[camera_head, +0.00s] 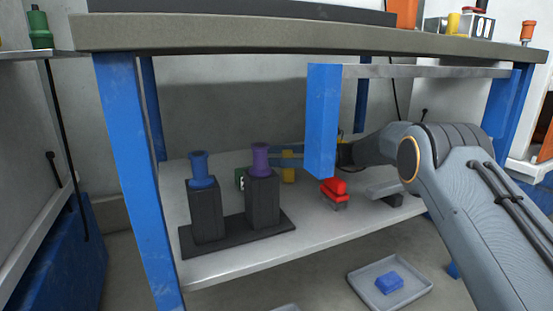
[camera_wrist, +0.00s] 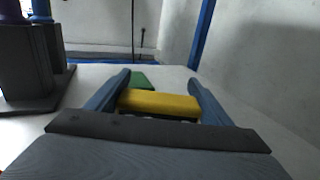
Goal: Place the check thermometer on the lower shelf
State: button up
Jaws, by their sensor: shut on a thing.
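My gripper (camera_head: 287,156) reaches in over the lower shelf (camera_head: 225,268) from the right, under the worktop. It is shut on a yellow block-like thing (camera_head: 288,173), which I take to be the check thermometer. In the wrist view the yellow thing (camera_wrist: 160,103) lies crosswise between the two blue-grey fingers of my gripper (camera_wrist: 160,77). It is at or just above the shelf surface; I cannot tell whether it touches. A green thing (camera_wrist: 142,79) sits just beyond it, partly hidden by the left finger.
A dark double stand (camera_head: 205,213) with a blue and a purple piece on top stands left of my gripper. A red thing (camera_head: 334,188) lies on the shelf nearer the front. A blue post (camera_head: 322,120) hangs close in front of my arm. A grey tray (camera_head: 365,284) is below.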

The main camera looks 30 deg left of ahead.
jog(key=shift+f, duration=0.1)
jog(key=o, duration=1.1)
jog(key=p+v, duration=0.5)
jog(key=v, duration=0.7)
